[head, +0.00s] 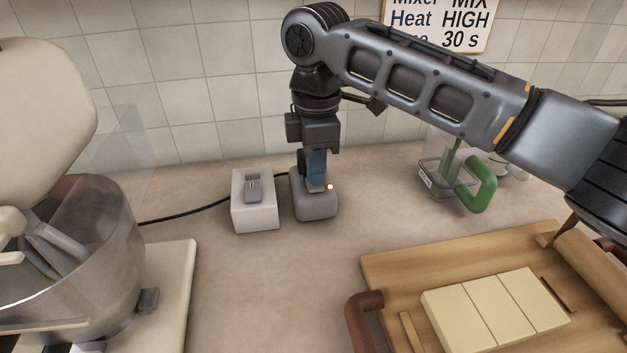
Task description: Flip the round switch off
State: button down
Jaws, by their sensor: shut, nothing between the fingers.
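A grey switch box with rounded corners (316,207) stands on the counter near the tiled wall. Just left stands a white box with a grey rectangular switch (253,190).
A mixer with a clear bowl (75,255) fills the left. A wooden board (385,262) with pale blocks lies at the front right. A clear container with a green handle (482,185) stands behind the board. A black cable (185,214) runs left from the white box. The middle counter is clear.

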jog(key=shift+f, duration=0.75)
jog(key=shift+r, duration=0.15)
jog(key=shift+r+p, duration=3)
jog(key=shift+r, duration=0.4)
